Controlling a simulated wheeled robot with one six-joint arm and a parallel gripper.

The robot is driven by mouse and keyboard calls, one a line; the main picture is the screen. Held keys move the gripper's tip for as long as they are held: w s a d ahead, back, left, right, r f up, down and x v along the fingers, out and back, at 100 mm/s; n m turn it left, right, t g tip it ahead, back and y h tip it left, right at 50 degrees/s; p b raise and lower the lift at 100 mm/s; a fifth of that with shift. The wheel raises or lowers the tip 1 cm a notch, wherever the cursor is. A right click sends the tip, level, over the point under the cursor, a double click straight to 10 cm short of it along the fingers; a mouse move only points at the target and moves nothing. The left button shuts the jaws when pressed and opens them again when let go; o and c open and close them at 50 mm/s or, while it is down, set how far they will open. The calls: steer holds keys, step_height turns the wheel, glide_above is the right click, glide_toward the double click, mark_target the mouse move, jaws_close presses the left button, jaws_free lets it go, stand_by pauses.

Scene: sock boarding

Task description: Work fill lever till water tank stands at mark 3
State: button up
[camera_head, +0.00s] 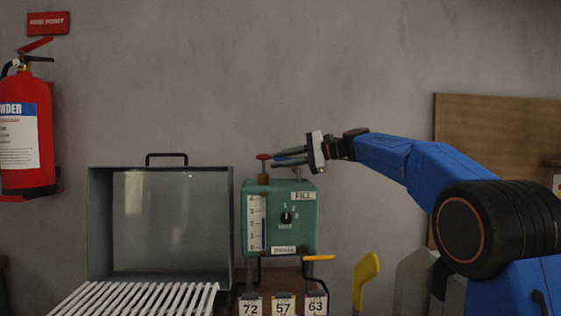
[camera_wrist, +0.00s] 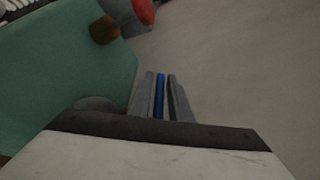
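The green tank unit (camera_head: 309,225) has a white gauge (camera_head: 252,222) with marks 0 to 4. Its blue column (camera_head: 263,234) appears to top out between 2 and 3. A FILL label (camera_head: 302,196) sits at its upper right. My gripper (camera_head: 278,158) is above the unit, pointing left, its fingers nearly level. In the wrist view, a narrow blue bar (camera_wrist: 160,95) lies between the fingers (camera_wrist: 160,78), apparently the fill lever's handle. Thin gaps seem to show beside it, so I cannot tell whether they grip it. The lever's pivot is not clear.
A red knob (camera_head: 263,157) on a brass stem stands just left of my fingertips. A clear-fronted grey box (camera_head: 100,225) and white slatted rack (camera_head: 140,299) are left. A yellow handle (camera_head: 318,257) sticks out below the unit. A fire extinguisher (camera_head: 25,135) hangs far left.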

jaws_close()
steer(key=shift+s+f+n+g, duration=0.1)
steer(key=shift+s+n+g, duration=0.05)
steer(key=shift+n+g, duration=0.6)
steer(key=shift+s+d+n+g, duration=0.15)
steer(key=shift+s+n+g, duration=0.2)
steer(key=shift+n+g, duration=0.5)
steer(key=shift+s+d+n+g, duration=0.1)
steer(key=shift+s+n+g, duration=0.3)
steer(key=shift+g, duration=0.8)
jaws_free()
